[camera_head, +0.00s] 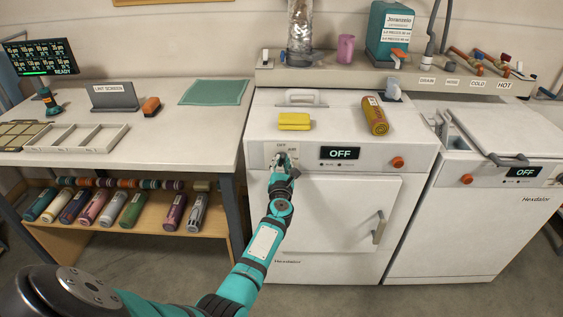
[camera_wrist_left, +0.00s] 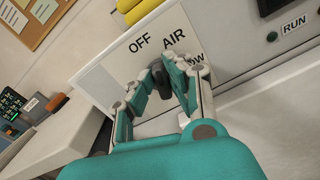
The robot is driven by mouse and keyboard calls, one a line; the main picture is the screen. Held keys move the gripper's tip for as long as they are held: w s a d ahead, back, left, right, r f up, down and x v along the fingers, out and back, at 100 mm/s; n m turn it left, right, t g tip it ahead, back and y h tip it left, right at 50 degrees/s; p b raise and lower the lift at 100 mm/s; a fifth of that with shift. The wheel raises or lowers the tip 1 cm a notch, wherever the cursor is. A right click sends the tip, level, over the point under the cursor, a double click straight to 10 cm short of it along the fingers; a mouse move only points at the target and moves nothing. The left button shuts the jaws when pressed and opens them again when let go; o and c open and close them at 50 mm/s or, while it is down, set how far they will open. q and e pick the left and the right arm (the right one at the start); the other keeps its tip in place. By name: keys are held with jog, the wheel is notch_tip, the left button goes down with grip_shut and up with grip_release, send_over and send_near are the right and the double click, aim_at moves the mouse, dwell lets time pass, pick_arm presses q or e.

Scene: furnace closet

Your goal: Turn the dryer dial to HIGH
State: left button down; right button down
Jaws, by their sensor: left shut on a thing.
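The dryer (camera_head: 350,197) stands in the middle of the head view, with its display (camera_head: 341,153) reading OFF. The dial (camera_wrist_left: 161,77) is a dark knob on a white plate at the left of the dryer's front panel. OFF, AIR and a partly covered label ending in "ow" show around it in the left wrist view. My left gripper (camera_head: 283,160) is at the dial, and its fingers (camera_wrist_left: 160,75) are shut on the knob from both sides. The knob is mostly hidden by the fingers, so its pointer is not clear. No HIGH label shows. My right gripper is not in view.
The dryer door handle (camera_head: 379,227) sticks out to the right of my left arm. A washer (camera_head: 465,205) stands at the right, a worktable (camera_head: 187,128) at the left.

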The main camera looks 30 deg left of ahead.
pick_arm(q)
jog(key=m, duration=0.3)
jog(key=shift+d+f+m+p, duration=0.1)
jog(key=shift+d+m+p, duration=0.1)
jog(key=shift+m+p, duration=0.2)
jog(key=shift+f+m+p, duration=0.3)
jog(key=shift+m+p, duration=0.35)
jog(key=shift+m, duration=3.15)
jog(key=shift+f+m+p, duration=0.35)
jog(key=shift+m+p, duration=0.3)
jog(key=shift+m, duration=3.15)
jog(key=shift+f+m+p, duration=0.3)
jog(key=shift+m+p, duration=0.35)
jog(key=shift+m, duration=3.15)
jog(key=c, duration=1.3)
grip_release()
jog(key=shift+a, duration=0.1)
